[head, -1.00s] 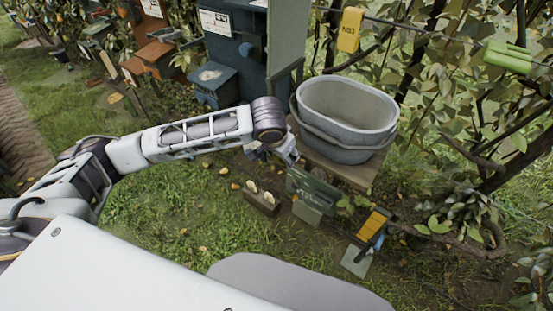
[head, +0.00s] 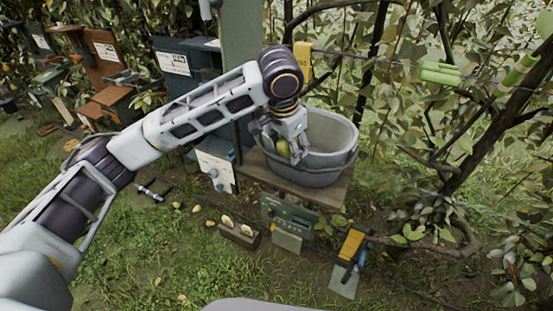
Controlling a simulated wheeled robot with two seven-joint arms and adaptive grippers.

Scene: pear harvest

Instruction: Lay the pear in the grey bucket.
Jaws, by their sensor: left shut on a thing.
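The grey bucket (head: 325,170) stands upright on a small wooden stand at the centre of the head view. My left gripper (head: 290,150) points down at the bucket's left part, over or just inside its rim; the exact depth is hard to tell. It is shut on the pear (head: 283,148), a small yellow-green shape that shows between the fingers. The fingers partly hide the pear and the bucket's left rim. My right gripper is not in view.
The wooden stand (head: 335,192) carries the bucket. A green box (head: 287,215) and a wooden block (head: 240,234) sit on the ground in front. A yellow tag (head: 303,62) hangs from a wire behind the bucket. Branches and leaves fill the right side. Grass lies open at lower left.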

